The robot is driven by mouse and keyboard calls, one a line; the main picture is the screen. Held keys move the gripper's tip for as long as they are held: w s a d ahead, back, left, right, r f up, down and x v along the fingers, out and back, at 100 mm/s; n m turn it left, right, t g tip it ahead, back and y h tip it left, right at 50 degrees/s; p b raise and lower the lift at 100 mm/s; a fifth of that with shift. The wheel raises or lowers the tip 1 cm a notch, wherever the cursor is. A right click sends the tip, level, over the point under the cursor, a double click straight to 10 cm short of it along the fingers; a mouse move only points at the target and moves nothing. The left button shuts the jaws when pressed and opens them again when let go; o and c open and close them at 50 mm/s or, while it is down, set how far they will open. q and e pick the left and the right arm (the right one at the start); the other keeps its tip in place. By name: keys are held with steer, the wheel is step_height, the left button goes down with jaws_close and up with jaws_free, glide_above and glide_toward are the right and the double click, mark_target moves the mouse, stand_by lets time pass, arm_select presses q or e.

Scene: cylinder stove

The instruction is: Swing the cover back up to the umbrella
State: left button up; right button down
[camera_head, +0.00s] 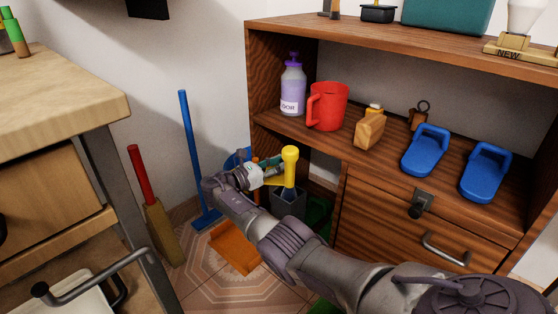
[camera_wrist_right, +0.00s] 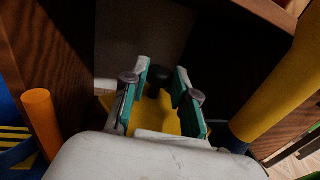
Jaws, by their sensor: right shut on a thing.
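A yellow-handled, upright item that looks like the umbrella (camera_head: 289,160) stands in a grey bin (camera_head: 288,203) beside the shelf unit. Its yellow shaft (camera_wrist_right: 282,78) runs along the right of the wrist view. My right gripper (camera_head: 276,172) is just left of the yellow handle. In the wrist view my right gripper (camera_wrist_right: 160,92) has its teal-padded fingers around a yellow piece (camera_wrist_right: 158,116) with a dark knob at its far end. I cannot tell for sure that this piece is the cover. My left gripper is in neither view.
A wooden shelf unit (camera_head: 340,145) stands close behind, holding a purple bottle (camera_head: 292,88), red mug (camera_head: 327,106) and blue slippers (camera_head: 427,150). A blue-handled broom (camera_head: 193,150), red-handled brush (camera_head: 140,175) and orange dustpan (camera_head: 235,246) are left of my arm. An orange rod (camera_wrist_right: 42,122) is near the gripper.

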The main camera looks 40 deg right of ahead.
steer(key=c, duration=0.9)
jaws_free()
steer(key=a, duration=1.2)
steer(key=shift+w, duration=0.25)
steer(key=shift+f, duration=0.1)
